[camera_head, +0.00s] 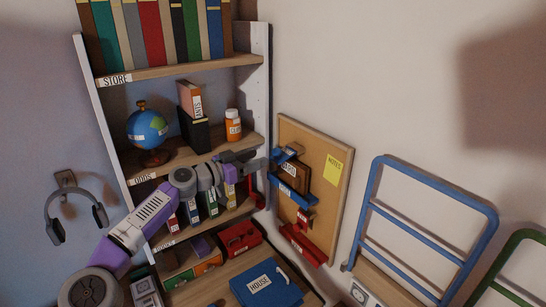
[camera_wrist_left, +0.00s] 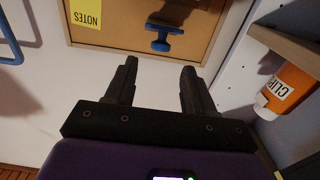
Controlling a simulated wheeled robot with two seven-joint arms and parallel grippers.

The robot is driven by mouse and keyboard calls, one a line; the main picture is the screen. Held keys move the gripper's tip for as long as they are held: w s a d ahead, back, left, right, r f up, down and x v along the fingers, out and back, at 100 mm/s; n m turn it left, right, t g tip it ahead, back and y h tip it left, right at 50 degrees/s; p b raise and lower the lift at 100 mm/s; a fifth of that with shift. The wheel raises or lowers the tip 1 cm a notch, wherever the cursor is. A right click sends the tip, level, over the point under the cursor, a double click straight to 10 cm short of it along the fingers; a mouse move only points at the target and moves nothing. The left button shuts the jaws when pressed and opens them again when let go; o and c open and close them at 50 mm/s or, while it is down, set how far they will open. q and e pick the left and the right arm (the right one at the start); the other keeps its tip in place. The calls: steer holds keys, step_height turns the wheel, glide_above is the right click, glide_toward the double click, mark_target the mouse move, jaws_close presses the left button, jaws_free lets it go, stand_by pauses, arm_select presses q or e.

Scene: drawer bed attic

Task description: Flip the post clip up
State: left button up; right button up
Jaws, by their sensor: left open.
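A cork board (camera_head: 325,160) hangs on the wall right of the shelf. On it are a blue clip (camera_head: 293,151) near the top, a blue holder (camera_head: 287,187) with a label I cannot read, and a red holder (camera_head: 303,246) below. I cannot read which is the post clip. In the left wrist view a blue clip (camera_wrist_left: 160,45) sits near the board's edge (camera_wrist_left: 140,48), beyond my fingertips. My left gripper (camera_head: 265,163) is at the board's left side; its fingers (camera_wrist_left: 158,68) are apart with nothing between them. The right gripper is not in view.
The shelf (camera_head: 180,66) stands close to my left arm, with a globe (camera_head: 146,129) and an orange bottle (camera_head: 233,125). The bottle also shows in the left wrist view (camera_wrist_left: 287,92). A yellow note (camera_head: 333,167) is on the board. A blue frame (camera_head: 375,205) stands right.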

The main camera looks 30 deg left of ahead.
mark_target(275, 151)
arm_select(q)
steer(key=p+x, duration=0.2)
steer(key=x, duration=0.3)
steer(key=shift+w+d+r, duration=0.1)
steer(key=shift+w+d, duration=0.1)
steer(key=shift+w, duration=0.15)
steer(key=shift+w+d, duration=0.15)
steer(key=shift+w, duration=0.4)
steer(key=c, duration=1)
steer(key=r+g+p, duration=0.1)
steer(key=p, duration=0.1)
steer(key=shift+w+d+p, duration=0.1)
steer(key=shift+p, duration=0.2)
steer(key=shift+f+g, duration=0.15)
steer(key=shift+g, duration=0.15)
